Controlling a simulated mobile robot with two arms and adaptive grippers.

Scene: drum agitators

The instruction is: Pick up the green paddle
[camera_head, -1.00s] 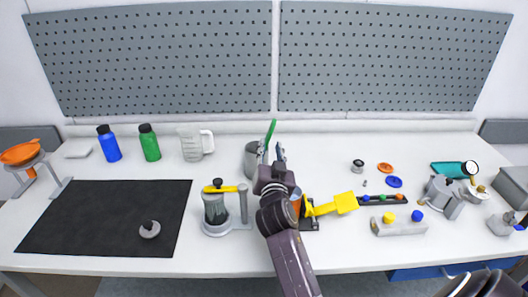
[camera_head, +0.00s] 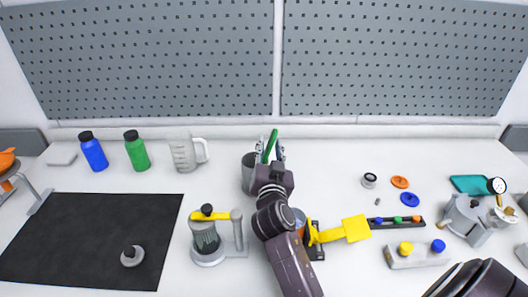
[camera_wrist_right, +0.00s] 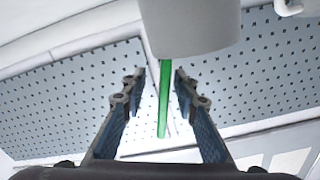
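The green paddle (camera_head: 269,146) stands in a grey cup (camera_head: 248,173) near the middle of the table, with its thin handle sticking up. My right gripper (camera_head: 270,150) is around the handle in the head view. In the right wrist view, the green handle (camera_wrist_right: 163,100) runs between the two open fingertips (camera_wrist_right: 158,85), with a gap on each side. The cup (camera_wrist_right: 190,25) shows at the top of that view and hides the paddle's other end. My left gripper is in neither current view.
A stand with a yellow handle (camera_head: 210,213) is left of my right arm. A yellow paddle (camera_head: 343,231) is right of it. A measuring jug (camera_head: 184,151), green bottle (camera_head: 137,152) and blue bottle (camera_head: 93,152) stand further left. A black mat (camera_head: 80,235) is mostly bare.

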